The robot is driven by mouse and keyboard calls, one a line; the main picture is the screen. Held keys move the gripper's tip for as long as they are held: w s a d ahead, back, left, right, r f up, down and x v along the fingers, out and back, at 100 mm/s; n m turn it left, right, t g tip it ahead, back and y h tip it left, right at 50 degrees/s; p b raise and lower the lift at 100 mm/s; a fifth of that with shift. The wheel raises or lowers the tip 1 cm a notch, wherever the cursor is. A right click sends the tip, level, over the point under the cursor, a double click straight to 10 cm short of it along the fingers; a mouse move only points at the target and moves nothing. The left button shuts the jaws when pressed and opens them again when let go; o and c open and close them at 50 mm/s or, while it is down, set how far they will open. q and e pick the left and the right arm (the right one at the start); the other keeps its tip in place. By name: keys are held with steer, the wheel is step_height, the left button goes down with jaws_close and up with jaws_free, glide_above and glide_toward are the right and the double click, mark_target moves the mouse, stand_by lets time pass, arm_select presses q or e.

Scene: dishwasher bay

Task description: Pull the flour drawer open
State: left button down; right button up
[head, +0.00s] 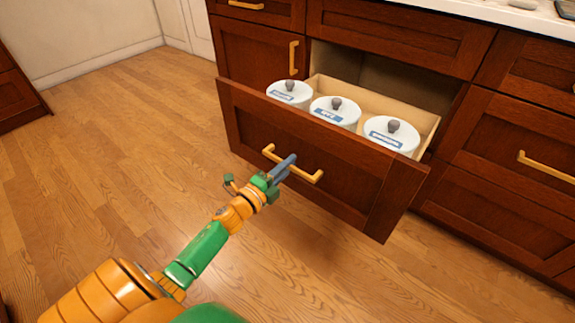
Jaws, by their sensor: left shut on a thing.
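The flour drawer (335,176) is a wide dark red-brown wooden drawer low in the cabinet, pulled well out. Inside stand three white lidded canisters (337,111) with grey knobs and blue labels too small to read surely. The drawer has a yellow bar handle (305,175). My left gripper (285,165) is at the middle of this handle, its fingers shut on it, with the arm reaching up from the lower left. My right gripper is not in view.
Closed cabinet fronts with yellow handles stand on both sides, including one at the right (547,168). A pale countertop (480,10) runs along the top right. The wooden floor (110,150) is clear at the left and in front. Another dark cabinet (18,95) stands at the left edge.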

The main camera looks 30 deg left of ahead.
arm_select(q)
steer(key=shift+s, duration=0.3)
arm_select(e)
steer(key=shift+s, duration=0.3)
arm_select(q)
steer(key=c, duration=0.8)
jaws_free()
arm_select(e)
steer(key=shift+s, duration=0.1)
arm_select(q)
steer(key=s+p, duration=0.1)
steer(key=s, duration=0.6)
steer(key=shift+a, duration=0.35)
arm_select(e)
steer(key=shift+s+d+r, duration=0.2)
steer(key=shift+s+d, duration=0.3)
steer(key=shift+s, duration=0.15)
